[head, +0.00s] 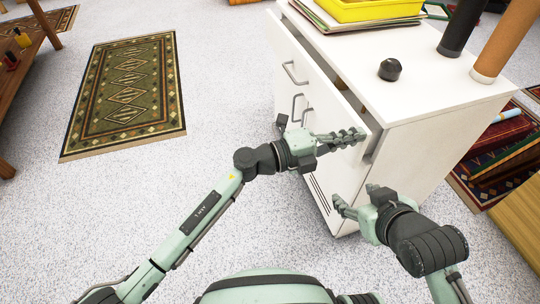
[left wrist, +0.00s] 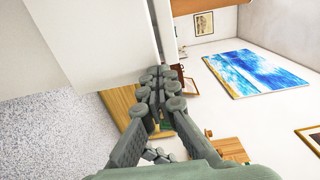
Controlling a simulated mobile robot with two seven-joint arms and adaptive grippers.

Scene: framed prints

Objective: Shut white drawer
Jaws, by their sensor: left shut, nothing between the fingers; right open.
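The white drawer (head: 316,78) is the top one of a white cabinet (head: 430,148). Its front stands out a little from the body, with a narrow dark gap along the top edge. A grey handle (head: 294,73) is on its front. My left gripper (head: 358,136) is shut and empty by the near end of the drawer front; I cannot tell if it touches. In the left wrist view, its closed fingers (left wrist: 163,82) lie by the lower edge of white panels (left wrist: 103,40). My right gripper (head: 352,200) is open and empty, lower, beside the cabinet's near lower corner.
A yellow tray (head: 375,10), a black knob-like object (head: 390,69) and dark and brown cylinders (head: 505,40) stand on the cabinet. A patterned rug (head: 126,92) lies at left. Folded rugs (head: 500,160) lie at right. Speckled floor is clear left of the cabinet.

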